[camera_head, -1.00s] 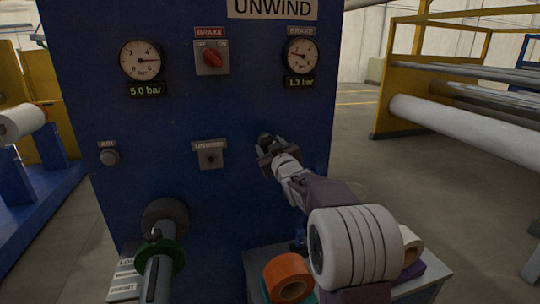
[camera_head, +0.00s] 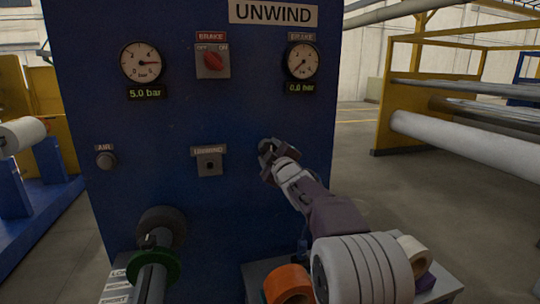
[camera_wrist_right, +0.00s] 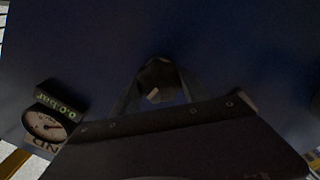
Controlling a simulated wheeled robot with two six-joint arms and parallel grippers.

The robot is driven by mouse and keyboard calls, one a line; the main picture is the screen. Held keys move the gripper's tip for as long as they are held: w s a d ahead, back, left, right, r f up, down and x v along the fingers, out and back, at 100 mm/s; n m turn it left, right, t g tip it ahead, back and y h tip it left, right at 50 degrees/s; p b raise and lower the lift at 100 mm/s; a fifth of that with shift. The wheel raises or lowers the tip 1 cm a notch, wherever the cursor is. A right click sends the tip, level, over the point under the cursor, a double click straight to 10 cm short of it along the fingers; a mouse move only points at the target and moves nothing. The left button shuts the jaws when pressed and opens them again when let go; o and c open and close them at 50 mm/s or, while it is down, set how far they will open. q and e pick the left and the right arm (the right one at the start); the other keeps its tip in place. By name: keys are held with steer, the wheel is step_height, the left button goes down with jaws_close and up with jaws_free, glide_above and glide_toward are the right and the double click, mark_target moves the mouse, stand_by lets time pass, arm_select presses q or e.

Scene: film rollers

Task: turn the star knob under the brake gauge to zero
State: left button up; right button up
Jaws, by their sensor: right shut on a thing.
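The brake gauge (camera_head: 303,61) is a round white dial at the upper right of the blue panel. Its green display (camera_head: 301,88) reads 0.0 bar, and its needle points to the lower left. The gauge also shows at the left in the wrist view (camera_wrist_right: 45,125). My right gripper (camera_head: 268,150) is at the panel below this gauge, shut on the dark star knob (camera_wrist_right: 156,76). In the head view the fingers hide most of the knob. My left gripper is not in view.
A red brake switch (camera_head: 212,61) and another gauge (camera_head: 141,62) reading 5.0 bar are on the panel. A spindle with a green ring (camera_head: 153,267) sticks out at the lower left. An orange roll (camera_head: 288,284) lies below my right arm.

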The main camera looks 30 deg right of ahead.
stand_by(0.4)
steer(key=o, duration=1.4)
steer(key=v, duration=0.9)
steer(key=shift+s+b, duration=0.1)
steer(key=shift+b, duration=0.2)
